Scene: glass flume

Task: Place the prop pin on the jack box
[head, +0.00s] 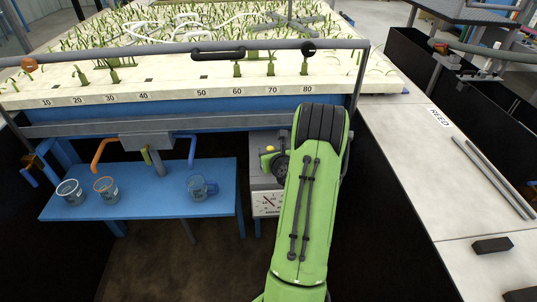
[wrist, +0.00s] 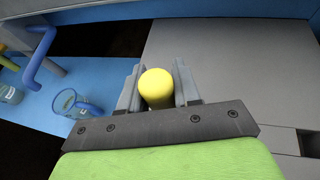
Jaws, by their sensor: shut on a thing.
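The prop pin has a round yellow end (wrist: 156,87) that sits between the two grey fingers of my gripper (wrist: 158,92) in the wrist view. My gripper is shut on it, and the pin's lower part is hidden. In the head view a small yellow spot of the pin (head: 270,148) shows just left of my green arm. The jack box (head: 262,140) is a grey box with a dial on its front, under the flume and partly behind my arm. Its flat grey top (wrist: 225,60) fills the right of the wrist view. I cannot tell whether the pin touches it.
A blue table (head: 145,205) with several cups stands left of the jack box. Coloured bent pipes (head: 103,152) hang above it. The flume's numbered front edge (head: 180,95) runs above the box. A pale bench marked REED (head: 430,170) lies to the right.

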